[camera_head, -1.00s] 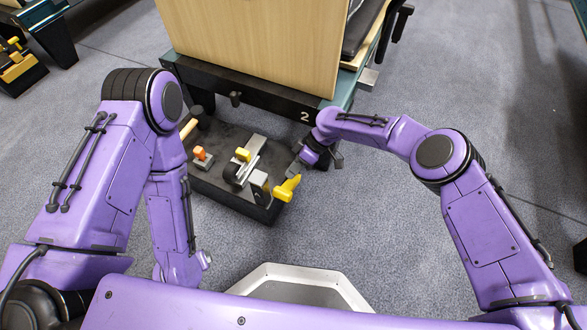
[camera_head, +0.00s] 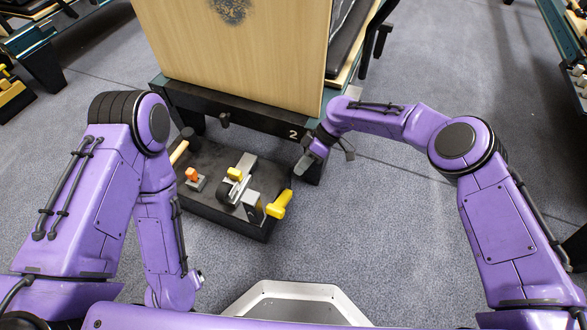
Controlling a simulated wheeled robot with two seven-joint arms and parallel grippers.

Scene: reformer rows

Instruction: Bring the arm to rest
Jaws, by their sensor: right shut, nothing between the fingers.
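My right gripper (camera_head: 304,163) is shut and empty. It hangs just beyond the right end of the dark tool tray (camera_head: 215,218), near the bench leg, apart from the yellow-handled tool. My right arm (camera_head: 375,120) is bent and reaches in from the right. My left arm (camera_head: 160,235) is folded downward on the left, and its gripper fingers do not show.
The tray holds a yellow-handled tool (camera_head: 280,204), an orange-topped piece (camera_head: 193,177) and a wooden-handled hammer (camera_head: 180,151). Behind it stands a bench (camera_head: 235,110) marked 2 with a large wooden board (camera_head: 235,50). Grey floor (camera_head: 390,230) is clear at right.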

